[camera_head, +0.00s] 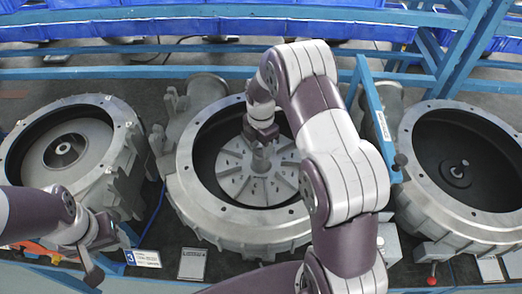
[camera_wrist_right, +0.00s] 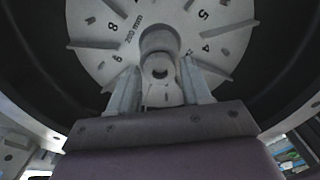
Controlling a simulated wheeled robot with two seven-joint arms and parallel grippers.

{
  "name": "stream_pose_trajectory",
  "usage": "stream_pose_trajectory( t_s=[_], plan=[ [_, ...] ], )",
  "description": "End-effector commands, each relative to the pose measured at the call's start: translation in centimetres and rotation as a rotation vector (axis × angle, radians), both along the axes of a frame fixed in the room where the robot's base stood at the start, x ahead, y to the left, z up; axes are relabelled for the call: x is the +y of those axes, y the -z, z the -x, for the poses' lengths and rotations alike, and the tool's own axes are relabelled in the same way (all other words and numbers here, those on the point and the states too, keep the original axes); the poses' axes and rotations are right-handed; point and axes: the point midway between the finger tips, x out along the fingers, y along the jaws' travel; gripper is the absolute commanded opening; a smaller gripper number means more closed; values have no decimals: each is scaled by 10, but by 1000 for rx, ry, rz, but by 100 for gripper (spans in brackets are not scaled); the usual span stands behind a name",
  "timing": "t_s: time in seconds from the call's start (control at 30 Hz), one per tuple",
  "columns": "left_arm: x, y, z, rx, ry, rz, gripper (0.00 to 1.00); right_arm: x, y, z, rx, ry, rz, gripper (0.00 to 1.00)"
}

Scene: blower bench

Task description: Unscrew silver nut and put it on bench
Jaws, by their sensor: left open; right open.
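My right gripper (camera_head: 261,148) reaches down into the middle blower housing (camera_head: 181,190), over the hub of the grey numbered disc (camera_head: 240,185). In the right wrist view its two fingers (camera_wrist_right: 160,85) are open, one on each side of the hub's near end. The silver nut (camera_wrist_right: 160,68) appears there as a small round piece with a dark hole at the hub's centre, between the fingertips. I cannot tell whether the fingers touch it. In the head view the gripper largely hides the nut. My left gripper (camera_head: 95,268) is open and empty at the lower left, near the bench front.
A left housing (camera_head: 125,170) holds a bare impeller with a central hub. A right housing (camera_head: 415,195) has a dark interior with a central shaft. Blue bins (camera_head: 190,20) stand behind. A label (camera_head: 143,258) and a plate (camera_head: 192,264) are at the bench front.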

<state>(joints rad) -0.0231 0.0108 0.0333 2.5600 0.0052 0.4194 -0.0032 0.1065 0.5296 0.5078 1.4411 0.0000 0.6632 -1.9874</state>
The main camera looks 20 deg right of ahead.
Motion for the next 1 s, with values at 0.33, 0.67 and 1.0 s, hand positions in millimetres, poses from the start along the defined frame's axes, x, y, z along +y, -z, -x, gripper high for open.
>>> stream_pose_trajectory(
  t_s=[0.33, 0.67, 1.0],
  plan=[
    [0, -1, 0, 0, 0, 0, 59, -1, 0, 0, 0, 999, 0, 48],
    [0, -1, 0, 0, 0, 0, 59, -1, 0, 0, 1, 1778, 0, 48],
    [0, -1, 0, 0, 0, 0, 59, -1, 0, 0, 1, 1810, 0, 9]
  ],
)
